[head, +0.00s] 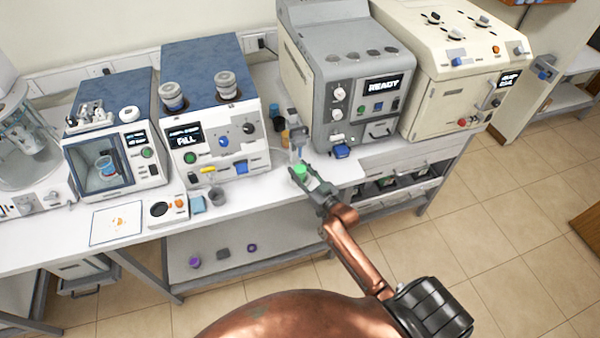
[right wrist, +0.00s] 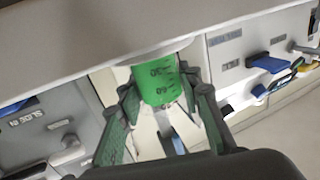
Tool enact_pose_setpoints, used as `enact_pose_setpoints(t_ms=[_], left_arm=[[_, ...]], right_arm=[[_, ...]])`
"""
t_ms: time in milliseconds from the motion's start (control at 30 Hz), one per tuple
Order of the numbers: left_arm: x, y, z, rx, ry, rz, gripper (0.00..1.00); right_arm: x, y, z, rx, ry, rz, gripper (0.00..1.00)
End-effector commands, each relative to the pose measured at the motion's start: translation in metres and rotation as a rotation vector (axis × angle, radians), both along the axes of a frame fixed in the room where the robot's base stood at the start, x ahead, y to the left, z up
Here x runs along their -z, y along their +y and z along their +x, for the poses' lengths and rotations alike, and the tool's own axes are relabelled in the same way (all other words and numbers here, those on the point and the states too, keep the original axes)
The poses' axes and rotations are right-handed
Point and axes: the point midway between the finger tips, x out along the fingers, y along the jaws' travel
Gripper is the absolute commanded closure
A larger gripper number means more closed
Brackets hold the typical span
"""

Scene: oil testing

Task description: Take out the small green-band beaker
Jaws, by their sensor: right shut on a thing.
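The small beaker (head: 300,170) with the bright green band is between the fingers of my right gripper (head: 308,177), near the front edge of the bench. In the right wrist view the green band of the beaker (right wrist: 158,85) carries dark graduation marks, and a pale wider rim shows above it. The two fingers of the right gripper (right wrist: 160,100) close on it from left and right. I cannot tell whether its base touches anything. My left gripper is not in view.
The FILL machine (head: 212,110) stands left of the beaker and the grey READY machine (head: 345,85) stands right behind it. Small bottles (head: 278,120) are in the gap between them. A grey cup (head: 217,197) stands near the bench's front edge. Floor in front is open.

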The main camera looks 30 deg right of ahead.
Motion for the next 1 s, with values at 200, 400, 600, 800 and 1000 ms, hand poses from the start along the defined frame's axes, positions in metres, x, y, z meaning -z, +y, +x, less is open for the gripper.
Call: enact_pose_setpoints(t_ms=[200, 400, 600, 800, 1000], left_arm=[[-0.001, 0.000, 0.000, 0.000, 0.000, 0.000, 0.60], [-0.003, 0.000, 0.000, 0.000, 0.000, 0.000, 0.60], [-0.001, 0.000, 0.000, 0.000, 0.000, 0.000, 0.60], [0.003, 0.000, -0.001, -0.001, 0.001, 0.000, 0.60], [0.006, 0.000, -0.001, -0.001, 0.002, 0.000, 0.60]], right_arm=[[-0.008, 0.000, 0.000, 0.000, -0.003, 0.001, 0.94], [-0.030, 0.001, 0.000, -0.001, -0.004, 0.001, 0.94], [-0.033, -0.003, -0.034, 0.000, 0.003, -0.001, 0.94], [-0.033, -0.007, -0.088, 0.000, 0.004, -0.002, 0.94], [-0.033, -0.011, -0.139, 0.000, 0.003, -0.001, 0.94]])
